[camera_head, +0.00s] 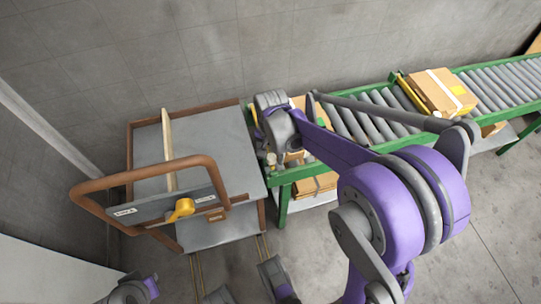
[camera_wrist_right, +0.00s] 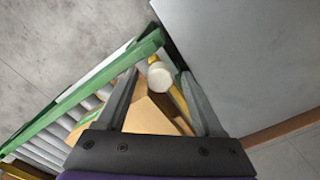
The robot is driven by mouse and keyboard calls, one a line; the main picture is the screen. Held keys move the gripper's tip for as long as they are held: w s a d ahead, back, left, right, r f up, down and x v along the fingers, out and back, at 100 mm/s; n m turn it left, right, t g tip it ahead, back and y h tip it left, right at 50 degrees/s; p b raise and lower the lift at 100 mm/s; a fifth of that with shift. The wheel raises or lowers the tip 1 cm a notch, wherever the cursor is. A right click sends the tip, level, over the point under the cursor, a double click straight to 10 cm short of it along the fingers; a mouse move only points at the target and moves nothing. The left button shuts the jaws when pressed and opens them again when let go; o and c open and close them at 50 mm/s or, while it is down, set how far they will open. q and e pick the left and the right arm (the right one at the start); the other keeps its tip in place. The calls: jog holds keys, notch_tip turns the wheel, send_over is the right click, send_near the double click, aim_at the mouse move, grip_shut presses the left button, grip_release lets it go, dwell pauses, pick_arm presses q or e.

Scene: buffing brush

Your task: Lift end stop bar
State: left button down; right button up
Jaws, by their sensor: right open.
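The end stop bar (camera_wrist_right: 177,100) appears to be the yellow bar with a round white end at the near end of the roller conveyor. In the right wrist view its white end lies between the fingers of my right gripper (camera_wrist_right: 159,74). The fingers are open on either side of it, and I cannot tell whether either touches it. In the head view my right gripper (camera_head: 270,158) points down at the conveyor's end, and my wrist hides most of the bar.
The green-framed conveyor (camera_head: 290,176) holds a carton near my gripper and another carton (camera_head: 440,92) farther right. A cart (camera_head: 215,140) with a grey top and brown frame stands close on the left. A grey wall runs behind.

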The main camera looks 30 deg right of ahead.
jog(key=shift+f, duration=0.1)
grip_shut()
dwell(0.3)
dwell(1.1)
